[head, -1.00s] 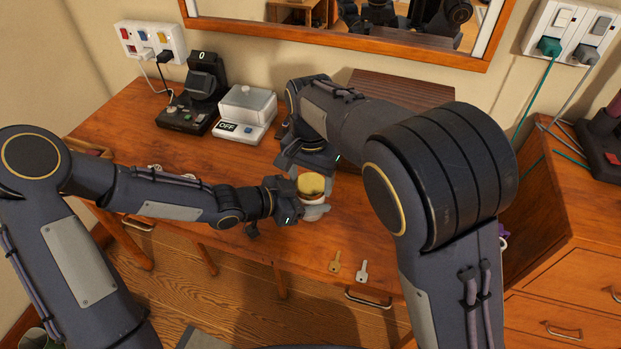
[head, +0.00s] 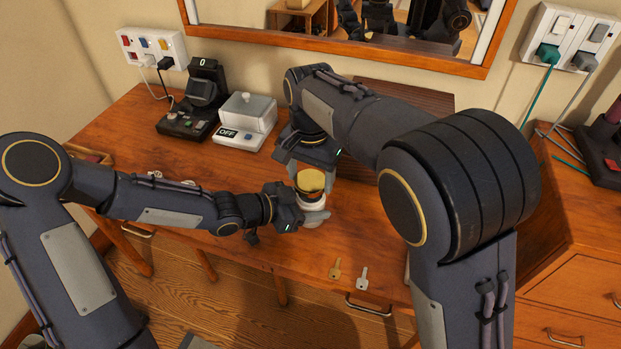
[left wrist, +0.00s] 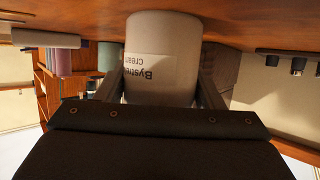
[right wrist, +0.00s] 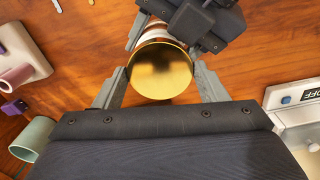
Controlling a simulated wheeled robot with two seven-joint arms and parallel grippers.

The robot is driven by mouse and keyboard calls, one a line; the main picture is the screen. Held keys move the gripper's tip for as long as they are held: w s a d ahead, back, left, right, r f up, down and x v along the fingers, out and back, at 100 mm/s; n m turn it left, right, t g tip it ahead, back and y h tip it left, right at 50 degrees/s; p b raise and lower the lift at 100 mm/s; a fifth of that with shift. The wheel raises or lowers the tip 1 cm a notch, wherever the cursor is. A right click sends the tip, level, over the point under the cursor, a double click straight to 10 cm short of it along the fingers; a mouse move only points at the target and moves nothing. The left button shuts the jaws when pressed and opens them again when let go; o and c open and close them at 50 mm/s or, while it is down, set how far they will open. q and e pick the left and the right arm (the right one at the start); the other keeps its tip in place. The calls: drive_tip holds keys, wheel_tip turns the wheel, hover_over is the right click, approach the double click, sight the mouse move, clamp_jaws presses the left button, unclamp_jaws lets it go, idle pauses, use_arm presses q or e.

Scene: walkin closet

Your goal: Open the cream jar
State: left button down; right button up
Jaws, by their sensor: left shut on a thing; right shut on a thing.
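The cream jar (head: 312,206) is a small white jar with a gold lid (head: 311,181), near the middle of the table. My left gripper (head: 308,214) is shut around the jar's white body from the left; the left wrist view shows the labelled body (left wrist: 160,65) between its fingers. My right gripper (right wrist: 160,82) is shut on the gold lid from above; the lid's round top (right wrist: 161,70) faces its wrist camera. White jar bands show beyond the lid's edge. I cannot tell whether the lid is apart from the jar.
Two keys (head: 335,268) (head: 362,278) lie near the table's front edge (head: 350,296). A white device marked OFF (head: 245,118) and a black device (head: 193,100) stand at the back left. A dark brown slatted thing (head: 405,97) is behind my right arm. A mirror (head: 350,40) hangs behind.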

drive_tip(key=shift+r, duration=1.3)
use_arm(q)
drive_tip(key=shift+c, duration=1.4)
unclamp_jaws()
